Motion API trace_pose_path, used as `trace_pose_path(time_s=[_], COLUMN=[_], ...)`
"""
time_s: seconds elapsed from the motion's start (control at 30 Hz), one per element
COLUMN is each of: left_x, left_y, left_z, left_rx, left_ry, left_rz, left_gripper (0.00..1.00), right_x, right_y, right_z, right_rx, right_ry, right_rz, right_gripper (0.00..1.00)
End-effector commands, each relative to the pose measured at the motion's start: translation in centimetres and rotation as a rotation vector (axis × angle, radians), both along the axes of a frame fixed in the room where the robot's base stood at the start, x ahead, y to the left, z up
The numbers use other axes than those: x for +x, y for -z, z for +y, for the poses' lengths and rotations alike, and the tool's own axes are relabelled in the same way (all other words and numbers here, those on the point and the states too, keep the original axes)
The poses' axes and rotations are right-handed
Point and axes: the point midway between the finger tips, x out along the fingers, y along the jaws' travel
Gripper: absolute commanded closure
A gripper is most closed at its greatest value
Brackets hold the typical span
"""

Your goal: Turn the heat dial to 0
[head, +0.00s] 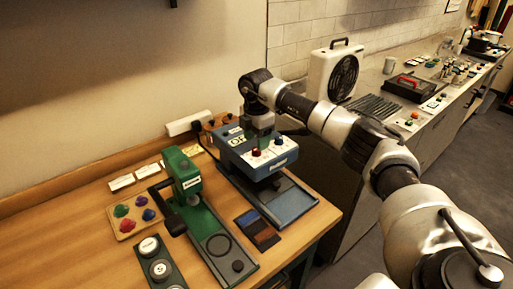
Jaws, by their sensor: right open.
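A blue press machine (262,168) stands on the wooden table. Either may be the heat dial; the labels and dial settings are too small to read. My right gripper (262,137) points down just above and behind the panel, close to the two knobs. It is open, and I cannot tell whether it touches anything. My left gripper is not in view.
A green press (190,190) stands left of the blue machine, with a tray of coloured pieces (128,226) beside it. A dark swatch card (257,230) lies in front. A white fan heater (334,72) stands on the counter behind my right arm.

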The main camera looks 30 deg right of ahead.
Motion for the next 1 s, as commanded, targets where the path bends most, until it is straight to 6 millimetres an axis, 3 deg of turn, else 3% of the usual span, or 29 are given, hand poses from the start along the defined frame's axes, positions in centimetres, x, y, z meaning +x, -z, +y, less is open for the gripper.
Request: trace_pose_path(time_s=[0.2,0.4,1.0], left_x=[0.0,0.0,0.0], left_y=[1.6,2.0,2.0], left_z=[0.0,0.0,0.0], left_rx=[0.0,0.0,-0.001], left_ry=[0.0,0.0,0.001], left_rz=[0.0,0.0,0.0], left_gripper=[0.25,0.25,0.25], right_x=[0.1,0.1,0.0], right_y=[-4.4,-6.9,-7.5], right_z=[0.0,-0.1,0.0], right_rx=[0.0,0.0,0.0], right_ry=[0.001,0.002,0.001], right_rz=[-0.006,-0.003,0.0], right_gripper=[0.44,0.44,0.44])
